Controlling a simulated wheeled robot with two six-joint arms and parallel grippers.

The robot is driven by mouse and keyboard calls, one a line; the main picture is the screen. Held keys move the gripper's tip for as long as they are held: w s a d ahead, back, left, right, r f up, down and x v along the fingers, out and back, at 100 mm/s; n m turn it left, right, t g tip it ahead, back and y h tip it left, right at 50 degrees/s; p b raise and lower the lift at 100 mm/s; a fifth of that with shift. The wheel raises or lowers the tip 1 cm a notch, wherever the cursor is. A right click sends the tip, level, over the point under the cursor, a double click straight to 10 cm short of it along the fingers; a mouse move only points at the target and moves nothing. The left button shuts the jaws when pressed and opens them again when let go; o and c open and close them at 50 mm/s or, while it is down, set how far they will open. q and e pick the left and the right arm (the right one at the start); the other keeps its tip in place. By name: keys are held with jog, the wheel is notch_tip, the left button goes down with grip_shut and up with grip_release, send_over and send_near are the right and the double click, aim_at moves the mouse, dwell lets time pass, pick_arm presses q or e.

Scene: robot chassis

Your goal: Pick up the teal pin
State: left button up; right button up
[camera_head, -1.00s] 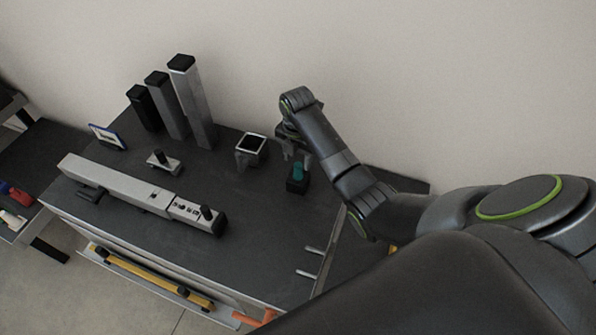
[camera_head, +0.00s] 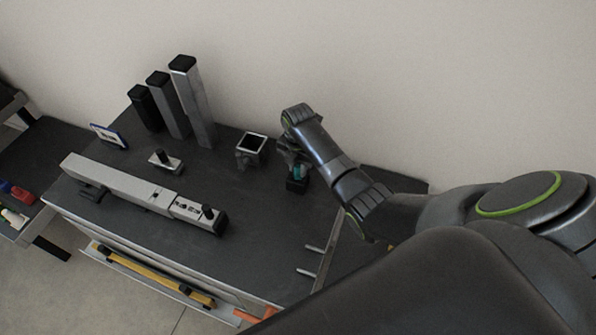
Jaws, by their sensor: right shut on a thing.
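The teal pin (camera_head: 298,172) stands upright in a small black holder (camera_head: 296,186) near the back right of the dark table. My right gripper (camera_head: 295,164) points down over it from above and is shut on the pin. The fingers hide part of the pin. My left gripper is not in view.
A square open-topped metal block (camera_head: 251,149) stands just left of the right gripper. Several upright posts (camera_head: 196,105) stand at the back left. A long grey bar (camera_head: 120,188) lies along the front left. The table (camera_head: 262,225) is clear at front centre.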

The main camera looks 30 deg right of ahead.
grip_shut()
jog(key=shift+r, duration=0.15)
